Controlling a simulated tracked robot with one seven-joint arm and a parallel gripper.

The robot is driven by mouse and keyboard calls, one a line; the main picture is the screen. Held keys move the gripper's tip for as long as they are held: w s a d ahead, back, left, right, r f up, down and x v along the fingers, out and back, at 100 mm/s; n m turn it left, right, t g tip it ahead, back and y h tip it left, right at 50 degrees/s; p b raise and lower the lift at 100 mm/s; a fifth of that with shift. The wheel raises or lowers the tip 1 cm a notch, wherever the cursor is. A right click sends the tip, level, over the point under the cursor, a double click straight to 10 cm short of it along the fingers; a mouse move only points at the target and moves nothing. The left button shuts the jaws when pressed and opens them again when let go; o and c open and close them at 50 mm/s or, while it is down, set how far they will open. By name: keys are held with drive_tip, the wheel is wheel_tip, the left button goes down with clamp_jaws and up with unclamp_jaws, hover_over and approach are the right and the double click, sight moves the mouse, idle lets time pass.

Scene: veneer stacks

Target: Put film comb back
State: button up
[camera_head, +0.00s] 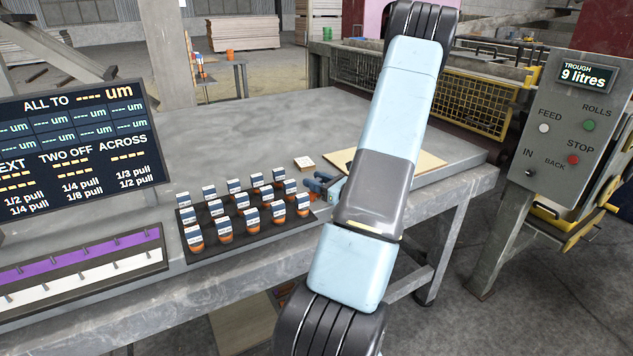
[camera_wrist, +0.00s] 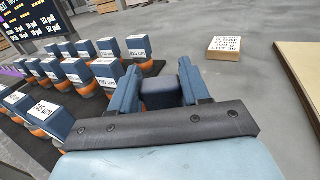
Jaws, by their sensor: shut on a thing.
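My gripper (camera_head: 327,187) is just right of the comb rack, low over the grey table. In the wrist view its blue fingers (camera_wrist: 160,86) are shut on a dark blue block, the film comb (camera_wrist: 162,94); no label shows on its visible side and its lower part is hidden. The black rack (camera_head: 210,248) holds several film combs (camera_head: 251,218) in rows, blue with white labels and orange lower parts. They also stand left of my gripper in the wrist view (camera_wrist: 107,72). I cannot tell from these views whether the held comb touches the rack.
A small labelled block (camera_head: 304,163) lies behind my gripper, and a pale board (camera_head: 430,163) lies to the right. A display panel (camera_head: 78,150) and a purple and white strip rack (camera_head: 80,262) stand left. A control box (camera_head: 577,128) is far right. The table's back is clear.

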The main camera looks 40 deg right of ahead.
drive_tip(key=o, duration=1.2)
